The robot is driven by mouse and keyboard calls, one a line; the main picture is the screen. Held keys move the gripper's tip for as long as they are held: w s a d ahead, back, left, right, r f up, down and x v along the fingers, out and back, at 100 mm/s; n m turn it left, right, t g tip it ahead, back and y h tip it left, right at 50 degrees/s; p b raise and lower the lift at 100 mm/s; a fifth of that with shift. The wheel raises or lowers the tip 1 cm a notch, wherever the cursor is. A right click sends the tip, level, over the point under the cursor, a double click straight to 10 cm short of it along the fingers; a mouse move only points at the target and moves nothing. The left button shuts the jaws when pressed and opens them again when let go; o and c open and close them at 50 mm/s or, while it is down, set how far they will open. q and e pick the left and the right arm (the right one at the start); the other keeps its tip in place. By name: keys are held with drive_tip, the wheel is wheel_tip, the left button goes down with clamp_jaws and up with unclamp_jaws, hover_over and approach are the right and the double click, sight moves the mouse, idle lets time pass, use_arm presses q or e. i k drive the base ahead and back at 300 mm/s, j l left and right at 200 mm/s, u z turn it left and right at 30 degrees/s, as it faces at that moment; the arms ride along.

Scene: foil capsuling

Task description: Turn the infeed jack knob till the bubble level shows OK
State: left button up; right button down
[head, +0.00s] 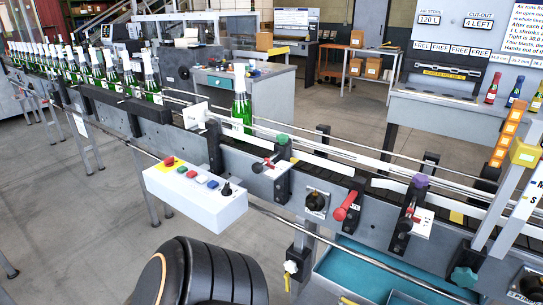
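The conveyor line runs from the far left to the right foreground. A small cream star-shaped knob (291,267) sits low on a bracket under the conveyor's front side. A teal star-shaped knob (464,277) sits on a similar bracket at the lower right. I cannot tell which is the infeed jack knob. I cannot make out a bubble level or any OK reading. A rounded black arm part of mine fills the bottom, left of centre. Neither gripper shows, and nothing is seen touching either knob.
A white control box (196,196) with coloured buttons juts from the conveyor front. A black knob (316,201), a red handle (346,206) and a purple knob (420,181) line the rail. Green bottles (241,108) stand on the belt. A teal tray (375,275) lies below. Floor at left is clear.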

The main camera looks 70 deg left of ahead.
sight(290, 266)
drive_tip(key=u, duration=2.15)
drive_tip(key=i+j, duration=0.1)
drive_tip(key=j, duration=0.25)
drive_tip(key=i+j+z, duration=0.15)
drive_tip(key=j, duration=0.25)
drive_tip(key=i+j, duration=0.1)
drive_tip(key=j, duration=0.3)
drive_tip(key=i+j+z, duration=0.15)
drive_tip(key=j, duration=0.2)
drive_tip(key=k, duration=0.05)
